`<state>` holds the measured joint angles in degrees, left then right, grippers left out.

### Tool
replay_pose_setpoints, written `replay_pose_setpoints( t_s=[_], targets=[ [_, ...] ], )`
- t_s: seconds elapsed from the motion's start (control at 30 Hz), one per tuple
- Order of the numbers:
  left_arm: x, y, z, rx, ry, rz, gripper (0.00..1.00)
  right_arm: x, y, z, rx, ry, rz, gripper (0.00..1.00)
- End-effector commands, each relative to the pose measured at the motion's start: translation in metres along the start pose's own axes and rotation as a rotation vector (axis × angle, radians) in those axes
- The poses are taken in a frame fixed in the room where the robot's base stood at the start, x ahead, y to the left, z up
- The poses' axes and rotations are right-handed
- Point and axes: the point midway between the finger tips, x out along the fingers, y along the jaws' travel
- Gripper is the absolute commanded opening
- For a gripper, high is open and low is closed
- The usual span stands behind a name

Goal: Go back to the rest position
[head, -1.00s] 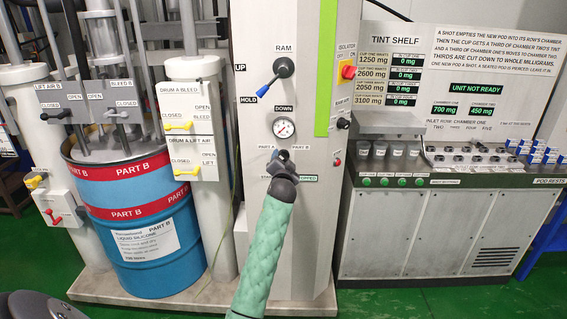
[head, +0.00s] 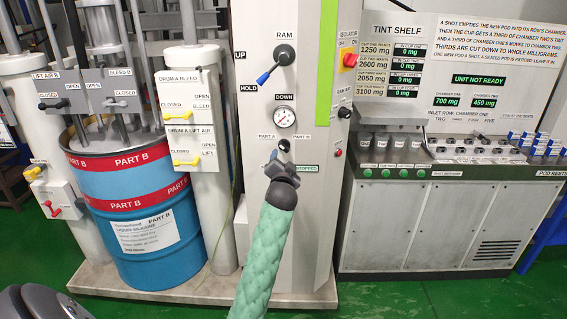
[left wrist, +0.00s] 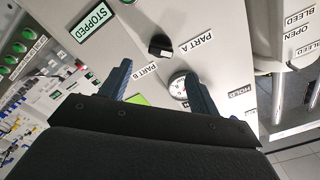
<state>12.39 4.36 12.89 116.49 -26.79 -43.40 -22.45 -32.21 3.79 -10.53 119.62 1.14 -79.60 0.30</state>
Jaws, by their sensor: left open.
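My left gripper (head: 272,158) is open and empty, in front of the white column panel, just below and left of the black PART A / PART B selector knob (head: 284,145). In the left wrist view its two blue-grey fingers stand apart (left wrist: 157,70), and the knob (left wrist: 161,46) shows beyond them, clear of both. A display under the knob reads STOPPED (left wrist: 93,22); in the head view the gripper covers part of it. My right gripper is not in view.
Above the knob are a pressure gauge (head: 285,118) and the ram lever (head: 274,66). A blue PART B drum (head: 130,252) stands left on a pale base plate. The tint shelf cabinet (head: 425,225) stands right, its sign reading UNIT NOT READY. Green floor shows in front.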

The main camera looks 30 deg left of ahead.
Motion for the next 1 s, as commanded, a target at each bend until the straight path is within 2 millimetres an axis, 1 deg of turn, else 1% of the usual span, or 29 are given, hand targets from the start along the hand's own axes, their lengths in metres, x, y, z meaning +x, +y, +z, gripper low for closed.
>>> replay_pose_setpoints(
  t_s=[0.37,0.47,0.57,0.6,0.67,0.77,0.8,0.87,0.9,0.97,1.0],
  targets=[
    [0.000,0.000,0.000,-0.013,0.000,0.000,0.62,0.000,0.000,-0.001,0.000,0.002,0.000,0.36],
    [0.000,0.004,0.007,-0.067,-0.037,0.017,0.62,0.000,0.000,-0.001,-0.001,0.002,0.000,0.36],
    [-0.002,0.015,0.019,-0.165,-0.110,0.072,0.62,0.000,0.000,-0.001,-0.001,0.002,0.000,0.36],
    [-0.004,0.022,0.024,-0.213,-0.144,0.103,0.62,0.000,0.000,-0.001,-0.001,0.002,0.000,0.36],
    [-0.010,0.039,0.024,-0.281,-0.191,0.165,0.62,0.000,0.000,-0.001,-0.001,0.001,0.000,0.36],
    [-0.028,0.077,0.016,-0.374,-0.259,0.285,0.62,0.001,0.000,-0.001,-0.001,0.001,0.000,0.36],
    [-0.037,0.094,0.018,-0.391,-0.286,0.327,0.62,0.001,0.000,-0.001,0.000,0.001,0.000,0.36],
    [-0.052,0.117,0.022,-0.408,-0.324,0.386,0.62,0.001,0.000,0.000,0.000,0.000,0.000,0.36],
    [-0.063,0.133,0.027,-0.415,-0.350,0.423,0.62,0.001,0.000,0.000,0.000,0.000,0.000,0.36],
    [-0.081,0.156,0.036,-0.419,-0.388,0.478,0.62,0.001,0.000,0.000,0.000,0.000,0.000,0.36],
    [-0.094,0.172,0.043,-0.418,-0.415,0.513,0.62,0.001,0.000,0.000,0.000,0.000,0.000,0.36]
  ],
)
